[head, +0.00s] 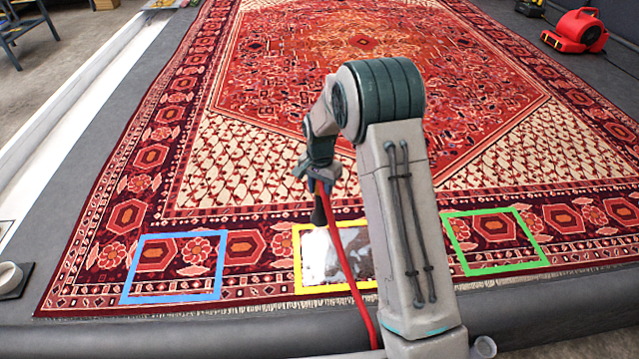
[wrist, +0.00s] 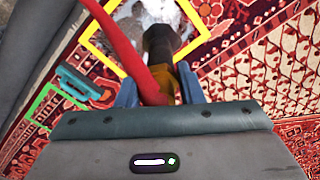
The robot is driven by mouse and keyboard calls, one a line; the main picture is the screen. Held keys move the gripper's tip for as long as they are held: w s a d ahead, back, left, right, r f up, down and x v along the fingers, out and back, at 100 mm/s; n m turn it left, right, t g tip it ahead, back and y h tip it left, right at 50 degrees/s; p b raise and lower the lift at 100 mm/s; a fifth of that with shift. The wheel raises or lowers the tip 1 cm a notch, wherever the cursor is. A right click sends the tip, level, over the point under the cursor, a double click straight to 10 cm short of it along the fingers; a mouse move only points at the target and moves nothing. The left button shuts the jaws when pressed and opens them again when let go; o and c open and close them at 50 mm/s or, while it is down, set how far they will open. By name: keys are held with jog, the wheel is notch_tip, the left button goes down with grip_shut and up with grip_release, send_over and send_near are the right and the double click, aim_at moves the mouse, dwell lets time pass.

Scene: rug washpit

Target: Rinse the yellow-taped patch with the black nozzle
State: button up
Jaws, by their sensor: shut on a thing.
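The yellow-taped patch (head: 297,283) lies on the near border of the red rug, with white foam or wet sheen over much of its inside. In the head view my arm hides its right part. My gripper (head: 318,187) is above the patch's far left part, shut on the black nozzle (head: 319,212), which points down. A red hose (head: 347,264) runs from it toward the near edge. In the wrist view the nozzle (wrist: 160,43) shows between the blue fingers of my gripper (wrist: 157,88), with its tip over the white area inside the yellow tape (wrist: 102,50).
A blue-taped patch (head: 172,299) lies to the left and a green-taped patch (head: 502,269) to the right on the same border. A red blower (head: 575,32) stands at the far right. A dark padded edge (head: 190,334) runs along the front.

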jog(key=s+b, duration=0.1)
jog(key=s, duration=1)
dwell(0.7)
jog(key=shift+s, duration=0.15)
